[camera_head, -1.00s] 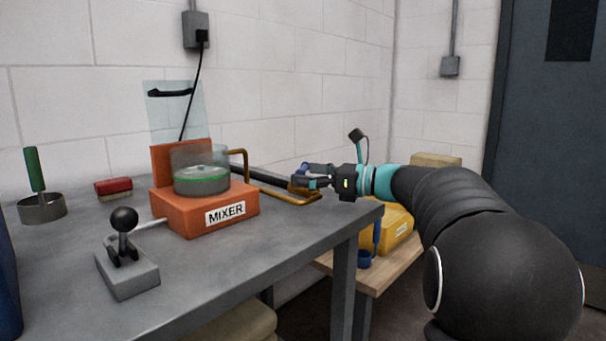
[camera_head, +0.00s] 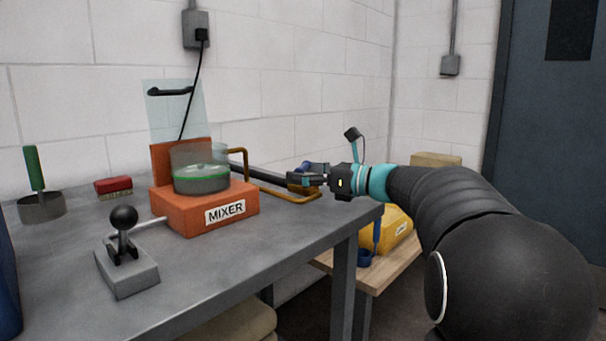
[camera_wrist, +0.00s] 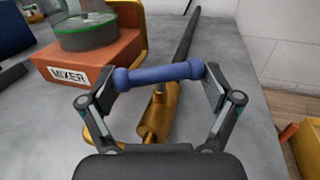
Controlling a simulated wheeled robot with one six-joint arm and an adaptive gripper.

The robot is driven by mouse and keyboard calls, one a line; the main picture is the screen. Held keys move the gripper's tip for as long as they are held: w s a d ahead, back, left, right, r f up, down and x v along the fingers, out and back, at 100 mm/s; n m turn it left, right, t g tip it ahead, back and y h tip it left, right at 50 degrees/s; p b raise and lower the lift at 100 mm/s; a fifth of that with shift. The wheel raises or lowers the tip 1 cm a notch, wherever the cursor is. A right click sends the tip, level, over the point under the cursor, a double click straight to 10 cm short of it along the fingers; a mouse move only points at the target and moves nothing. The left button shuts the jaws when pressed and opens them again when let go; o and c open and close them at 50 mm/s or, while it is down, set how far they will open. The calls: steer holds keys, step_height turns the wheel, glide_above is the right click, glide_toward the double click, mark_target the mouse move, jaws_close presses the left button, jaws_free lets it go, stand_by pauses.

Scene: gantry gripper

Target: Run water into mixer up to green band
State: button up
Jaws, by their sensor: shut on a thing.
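The orange mixer (camera_head: 185,212) stands on the grey bench with a clear round bowl (camera_head: 200,157) on top. A green band (camera_head: 201,174) circles the bowl, with grey below it; I cannot clearly tell the water level. The band also shows in the wrist view (camera_wrist: 88,21). A brass pipe (camera_head: 240,152) runs from the bowl to a brass valve (camera_wrist: 160,112) on the bench. The valve's blue handle bar (camera_wrist: 158,74) lies crosswise above its stem. My gripper (camera_wrist: 158,80) is shut on the blue handle, one finger at each end. In the head view my gripper (camera_head: 306,179) partly hides the valve.
A lever box (camera_head: 128,272) with a black knob stands at the bench's front. A dark hose (camera_wrist: 186,40) runs behind the valve. A yellow box (camera_head: 396,234) sits on a lower wooden table at right.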

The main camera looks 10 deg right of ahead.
steer(key=m+t+h+b, duration=0.2)
steer(key=m+t+h, duration=0.1)
steer(key=h, duration=0.1)
steer(key=shift+a+f, duration=0.1)
steer(key=shift+m+t+h+b, duration=0.8)
steer(key=shift+m+t+h, duration=0.2)
steer(key=shift+m+h, duration=0.4)
steer(key=shift+h, duration=0.3)
steer(key=o, duration=0.9)
steer(key=v, duration=1.2)
